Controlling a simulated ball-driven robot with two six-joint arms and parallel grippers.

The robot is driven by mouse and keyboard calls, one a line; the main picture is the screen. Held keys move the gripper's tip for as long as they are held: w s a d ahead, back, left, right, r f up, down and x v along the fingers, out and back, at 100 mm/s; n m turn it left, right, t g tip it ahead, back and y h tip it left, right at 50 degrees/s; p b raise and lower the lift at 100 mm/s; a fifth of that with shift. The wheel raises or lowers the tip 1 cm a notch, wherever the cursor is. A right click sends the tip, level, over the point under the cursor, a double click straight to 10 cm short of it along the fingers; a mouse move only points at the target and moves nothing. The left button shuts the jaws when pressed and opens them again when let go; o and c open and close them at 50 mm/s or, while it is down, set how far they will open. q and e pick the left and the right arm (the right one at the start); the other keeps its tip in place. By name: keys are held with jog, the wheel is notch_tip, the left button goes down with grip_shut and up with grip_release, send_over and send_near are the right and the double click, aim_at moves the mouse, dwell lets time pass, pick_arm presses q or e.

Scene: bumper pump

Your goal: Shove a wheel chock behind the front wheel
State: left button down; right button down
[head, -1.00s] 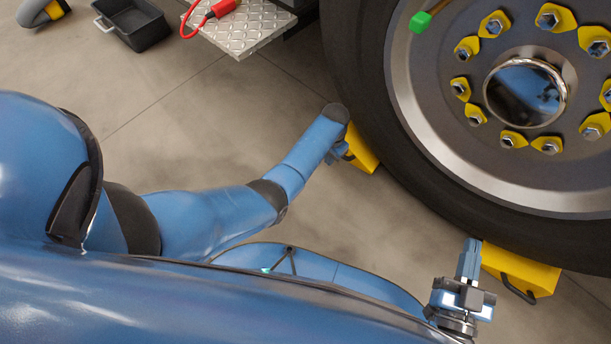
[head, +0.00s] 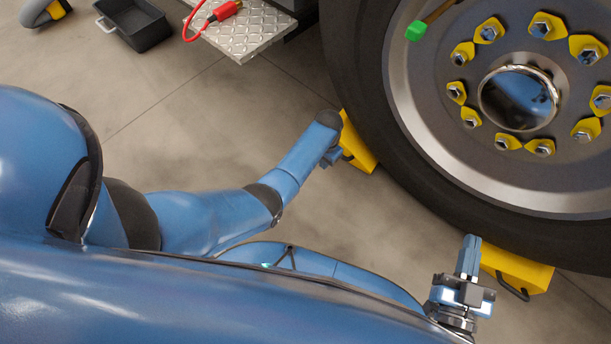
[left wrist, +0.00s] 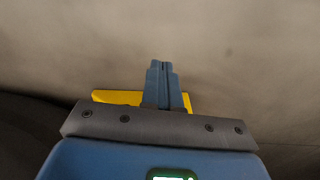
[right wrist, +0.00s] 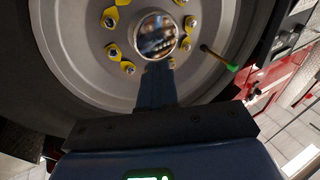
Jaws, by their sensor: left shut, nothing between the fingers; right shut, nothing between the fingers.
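The large front wheel (head: 450,185) has a black tyre and a grey rim with yellow nut pointers. One yellow chock (head: 358,145) is at the tyre's left side on the floor, partly hidden by my left arm. A second yellow chock (head: 518,268) with a dark handle is at the tyre's lower edge. My left gripper (head: 332,157) is shut and beside the first chock; in the left wrist view its closed fingers (left wrist: 163,68) overlap the yellow chock (left wrist: 115,97). My right gripper (head: 470,242) is shut and empty, pointing at the tyre, left of the second chock.
A metal tread-plate step (head: 240,28) with a red cable and connector (head: 222,12) juts out at the top. A black tray (head: 135,25) stands on the floor at the upper left. A green-tipped rod (head: 418,30) is near the rim. Open floor lies left of the wheel.

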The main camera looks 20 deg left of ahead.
jog(key=shift+f, duration=0.15)
jog(key=shift+g, duration=0.8)
jog(key=r+p, duration=0.2)
jog(key=p, duration=0.3)
jog(key=s+r+p, duration=0.1)
jog(key=r+p, duration=0.2)
jog(key=p, duration=0.2)
jog(key=shift+s+r, duration=0.1)
dwell(0.8)
dwell(0.6)
